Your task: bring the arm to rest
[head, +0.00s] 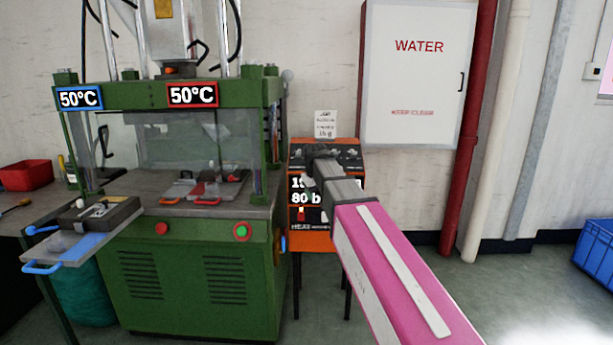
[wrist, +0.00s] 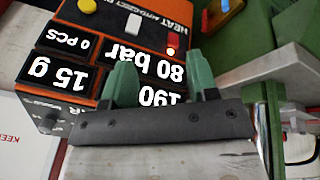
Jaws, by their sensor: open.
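My arm, pink and white, reaches from the lower right of the head view toward an orange and black machine (head: 297,240). My gripper (head: 318,160) is in front of that machine and partly hides its display. In the wrist view my gripper (wrist: 162,75) shows two green fingers standing apart with nothing between them. The orange machine's panel (wrist: 140,22) fills the upper left behind the fingers, with readings such as 15 g, 80 bar and 190. I cannot tell how far the fingertips are from the panel.
A green press (head: 190,280) with 50°C signs stands left of the orange machine. A grey tray with blue handles (head: 75,245) juts out at its left. A white WATER cabinet (head: 415,85), a red pipe (head: 468,130) and a blue crate (head: 595,250) are to the right.

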